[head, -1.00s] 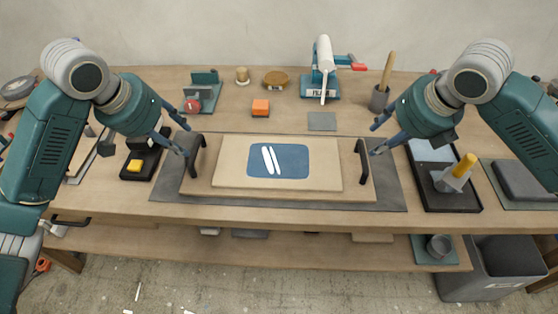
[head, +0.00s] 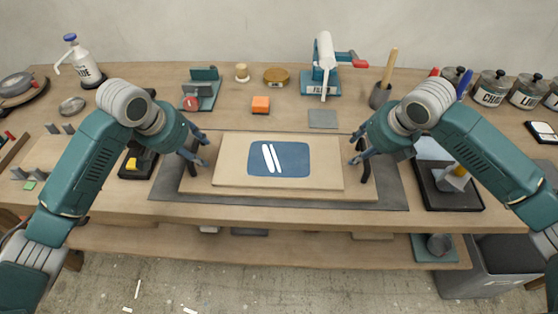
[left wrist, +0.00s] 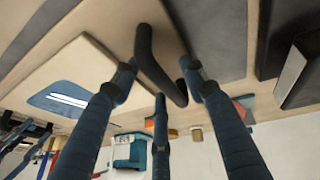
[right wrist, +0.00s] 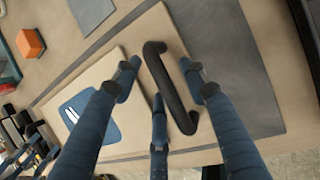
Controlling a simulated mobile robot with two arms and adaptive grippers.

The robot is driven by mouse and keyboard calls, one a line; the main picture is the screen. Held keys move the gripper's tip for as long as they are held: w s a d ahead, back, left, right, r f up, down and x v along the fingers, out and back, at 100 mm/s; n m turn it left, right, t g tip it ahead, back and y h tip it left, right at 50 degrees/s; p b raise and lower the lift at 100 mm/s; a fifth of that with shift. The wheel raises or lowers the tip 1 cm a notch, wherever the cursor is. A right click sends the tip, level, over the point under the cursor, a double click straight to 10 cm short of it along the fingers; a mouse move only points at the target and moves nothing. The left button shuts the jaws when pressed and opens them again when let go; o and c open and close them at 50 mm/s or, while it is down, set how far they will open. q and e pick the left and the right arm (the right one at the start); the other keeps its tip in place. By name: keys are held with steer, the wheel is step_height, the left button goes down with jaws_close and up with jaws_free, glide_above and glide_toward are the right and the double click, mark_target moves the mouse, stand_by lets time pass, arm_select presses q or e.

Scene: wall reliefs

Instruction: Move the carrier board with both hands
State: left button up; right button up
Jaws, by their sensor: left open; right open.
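The carrier board (head: 280,194), a flat wooden board with a raised pale panel (head: 228,160), lies on a dark grey mat (head: 160,186). A blue patch (head: 295,150) with two white strips lies on the panel. My left gripper (head: 201,150) is open at the board's left black handle, which shows between its fingers in the left wrist view (left wrist: 155,65). My right gripper (head: 358,148) is open at the right black handle (head: 366,172); in the right wrist view the handle (right wrist: 168,85) lies between the spread fingers. In the head view, the grippers partly hide the handles.
An orange block (head: 260,104) and a grey square (head: 322,118) lie behind the board. A dark tray (head: 465,203) stands to the right, a black-and-yellow item (head: 134,165) to the left. A teal press (head: 321,80) stands at the back.

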arm_select(q)
jaws_close()
arm_select(e)
jaws_close()
arm_select(q)
steer(key=shift+w+r, duration=0.1)
steer(key=shift+r, duration=0.1)
arm_select(e)
steer(key=shift+w+r, duration=0.1)
steer(key=shift+r, duration=0.15)
